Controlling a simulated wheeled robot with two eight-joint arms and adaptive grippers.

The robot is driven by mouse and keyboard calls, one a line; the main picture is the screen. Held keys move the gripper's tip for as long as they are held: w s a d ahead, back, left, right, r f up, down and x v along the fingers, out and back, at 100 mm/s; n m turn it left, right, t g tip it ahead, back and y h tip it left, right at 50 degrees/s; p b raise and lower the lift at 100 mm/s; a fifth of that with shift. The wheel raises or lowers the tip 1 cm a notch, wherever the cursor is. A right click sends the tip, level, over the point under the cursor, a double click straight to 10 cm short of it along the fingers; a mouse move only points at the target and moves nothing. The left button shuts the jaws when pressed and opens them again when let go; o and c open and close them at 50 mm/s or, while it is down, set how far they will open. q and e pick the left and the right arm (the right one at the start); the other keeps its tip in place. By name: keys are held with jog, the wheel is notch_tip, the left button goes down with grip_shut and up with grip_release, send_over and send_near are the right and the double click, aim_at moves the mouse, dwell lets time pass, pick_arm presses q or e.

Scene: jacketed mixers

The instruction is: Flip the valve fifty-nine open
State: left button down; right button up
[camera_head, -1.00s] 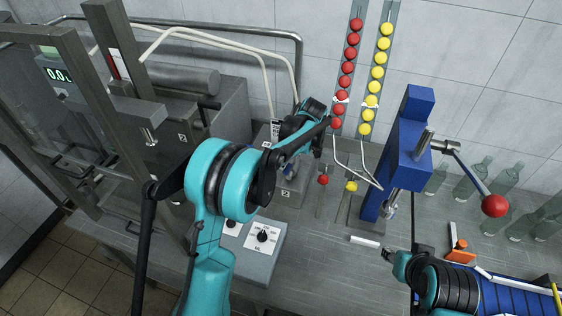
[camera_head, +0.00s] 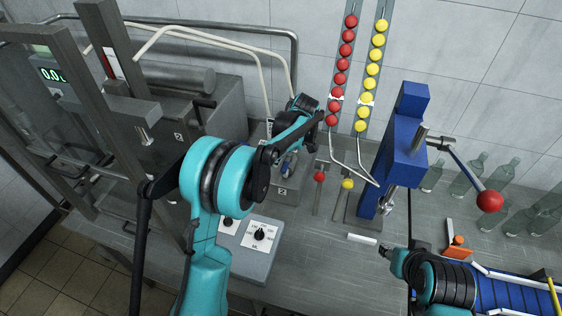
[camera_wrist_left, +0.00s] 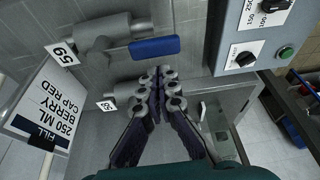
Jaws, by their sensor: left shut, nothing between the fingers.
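Valve fifty-nine (camera_wrist_left: 105,42) shows in the left wrist view as a grey pipe body beside a tag reading 59 (camera_wrist_left: 62,54). Its blue handle (camera_wrist_left: 155,47) lies nearly level across the picture. My left gripper (camera_wrist_left: 158,72) is shut and empty, its fingertips just below the blue handle in the picture. I cannot tell whether they touch it. A second valve body (camera_wrist_left: 125,92) with its own tag is partly behind the fingers. In the head view my left arm reaches toward the grey unit marked 2 (camera_head: 283,191), and its fingers are hard to make out.
A knob box (camera_wrist_left: 248,35) with a green button is at the upper right of the wrist view. A filling label (camera_wrist_left: 50,110) hangs at left. In the head view, a blue lever press (camera_head: 400,150) with a red ball (camera_head: 490,201) and bottles (camera_head: 466,180) stand at right.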

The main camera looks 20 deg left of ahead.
pick_arm(q)
jog(key=shift+a, duration=1.15)
jog(key=p+v, duration=0.1)
jog(key=v, duration=0.9)
jog(key=shift+p, duration=0.3)
jog(key=shift+s+a, duration=0.1)
jog(key=shift+a, duration=0.05)
